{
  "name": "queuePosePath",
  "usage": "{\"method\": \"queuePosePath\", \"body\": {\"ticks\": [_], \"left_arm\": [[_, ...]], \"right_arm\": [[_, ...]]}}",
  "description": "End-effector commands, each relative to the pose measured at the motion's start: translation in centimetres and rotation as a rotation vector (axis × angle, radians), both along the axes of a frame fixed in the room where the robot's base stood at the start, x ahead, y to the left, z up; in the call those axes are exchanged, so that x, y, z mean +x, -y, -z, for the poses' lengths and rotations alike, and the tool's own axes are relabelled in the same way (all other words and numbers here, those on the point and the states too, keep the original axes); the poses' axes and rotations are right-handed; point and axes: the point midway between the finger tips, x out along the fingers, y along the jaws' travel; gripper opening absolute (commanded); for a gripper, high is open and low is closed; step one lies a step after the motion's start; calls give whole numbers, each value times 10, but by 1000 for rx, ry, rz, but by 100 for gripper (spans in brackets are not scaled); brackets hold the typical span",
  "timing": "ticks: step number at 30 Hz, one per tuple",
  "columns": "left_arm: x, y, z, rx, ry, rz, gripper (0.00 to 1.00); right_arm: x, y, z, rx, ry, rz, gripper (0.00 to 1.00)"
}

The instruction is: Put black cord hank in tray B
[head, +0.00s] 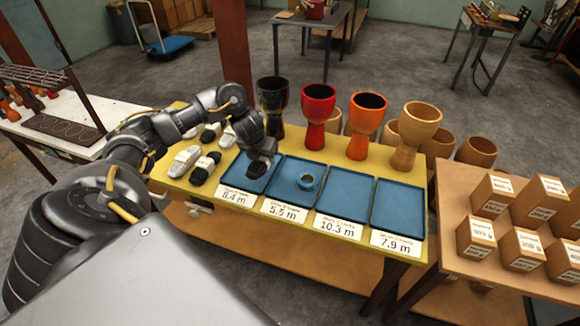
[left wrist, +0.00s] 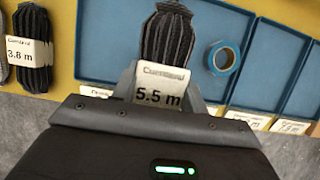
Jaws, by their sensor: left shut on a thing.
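My left gripper (head: 262,150) is shut on a black cord hank (left wrist: 166,40), whose white label reads 5.5 m in the left wrist view. In the head view the gripper hangs over the first blue tray from the left (head: 240,182), near its right side; its card reads 8.4 m. The second tray (head: 280,199) has a card reading 5.5 m and holds a small roll of tape (head: 307,181), also seen in the left wrist view (left wrist: 222,57). No legible letter shows which tray is B. My right gripper is not in view.
Two more blue trays, with cards 10.3 m (head: 340,226) and 7.9 m (head: 397,243), look empty. White and black hanks lie on the yellow table at left, including a black one marked 3.8 m (left wrist: 32,48). Several goblet drums, one red (head: 318,105), stand behind the trays.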

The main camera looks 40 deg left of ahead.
Motion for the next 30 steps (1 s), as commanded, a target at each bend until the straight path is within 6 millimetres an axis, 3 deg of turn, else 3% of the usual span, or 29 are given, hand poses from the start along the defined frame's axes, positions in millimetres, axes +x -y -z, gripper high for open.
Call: {"method": "queuePosePath", "body": {"ticks": [4,6,12,20,26,30], "left_arm": [[35,22,21,-8,-1,-1,17],[44,26,42,-7,-2,-4,17],[64,35,67,-3,1,-3,17],[70,37,70,0,1,-1,17],[73,40,100,-3,-3,-2,17],[74,40,107,-1,0,-2,17]], "right_arm": [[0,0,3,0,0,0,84],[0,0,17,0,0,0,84],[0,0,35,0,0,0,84],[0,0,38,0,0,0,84],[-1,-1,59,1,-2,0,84],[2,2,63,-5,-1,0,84]]}}
